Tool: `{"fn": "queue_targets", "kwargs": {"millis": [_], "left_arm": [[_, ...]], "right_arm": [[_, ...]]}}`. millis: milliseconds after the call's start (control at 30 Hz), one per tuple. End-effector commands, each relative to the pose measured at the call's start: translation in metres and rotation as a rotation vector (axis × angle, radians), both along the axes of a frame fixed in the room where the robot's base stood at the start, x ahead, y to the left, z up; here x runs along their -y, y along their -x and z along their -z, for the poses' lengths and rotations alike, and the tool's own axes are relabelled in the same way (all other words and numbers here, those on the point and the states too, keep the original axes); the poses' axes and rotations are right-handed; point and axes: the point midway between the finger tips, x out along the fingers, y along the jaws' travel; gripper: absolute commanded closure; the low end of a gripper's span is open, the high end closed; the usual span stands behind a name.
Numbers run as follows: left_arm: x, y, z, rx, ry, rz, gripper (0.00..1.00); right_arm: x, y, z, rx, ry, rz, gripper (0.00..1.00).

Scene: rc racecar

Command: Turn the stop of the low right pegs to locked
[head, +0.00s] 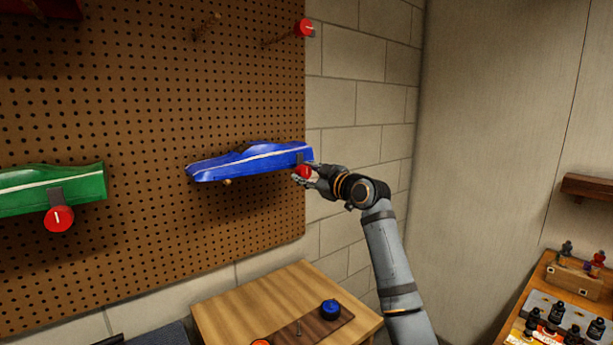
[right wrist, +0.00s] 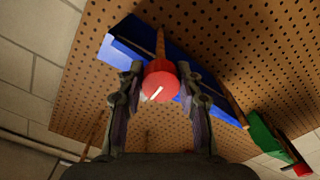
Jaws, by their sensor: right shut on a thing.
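The low right pegs hold a blue car body (head: 250,162) with a white stripe against the pegboard. The red stop (head: 302,171) is at the right end of the blue body, on the end of its peg. My right gripper (head: 308,178) is shut on this stop. In the right wrist view the red stop (right wrist: 160,82) sits between the two fingers, and its white mark runs slanted across its face. The blue body (right wrist: 130,45) shows behind it. My left gripper is in neither view.
A green car body (head: 50,188) hangs to the left with its own red stop (head: 59,218). Another red stop (head: 304,28) sits on an upper peg with no body on it. A wooden table (head: 240,310) stands below. A bench with bottles (head: 560,310) is at the right.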

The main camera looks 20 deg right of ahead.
Motion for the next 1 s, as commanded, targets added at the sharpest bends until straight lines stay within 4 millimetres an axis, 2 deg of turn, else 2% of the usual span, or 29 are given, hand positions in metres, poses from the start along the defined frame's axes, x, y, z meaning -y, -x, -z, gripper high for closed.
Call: {"fn": "queue_targets", "kwargs": {"millis": [33,500,533,667,700,1000], "left_arm": [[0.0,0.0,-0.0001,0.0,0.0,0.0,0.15],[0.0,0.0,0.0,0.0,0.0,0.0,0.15],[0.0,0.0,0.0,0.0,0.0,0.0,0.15],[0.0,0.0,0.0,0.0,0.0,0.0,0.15],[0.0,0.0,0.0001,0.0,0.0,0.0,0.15],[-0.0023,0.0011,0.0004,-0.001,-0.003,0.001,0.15]], "right_arm": [[-0.0002,0.0012,-0.0066,0.016,0.007,0.001,0.96],[-0.0005,0.0013,-0.0072,0.021,0.018,0.0,0.96],[-0.0005,0.0013,-0.0073,0.021,0.018,0.0,0.64],[-0.0005,0.0012,-0.006,0.019,0.018,0.0,0.46],[-0.0005,0.001,-0.0052,0.017,0.017,0.0,0.43],[0.0006,0.0018,-0.0019,0.011,0.018,0.001,0.43]]}}
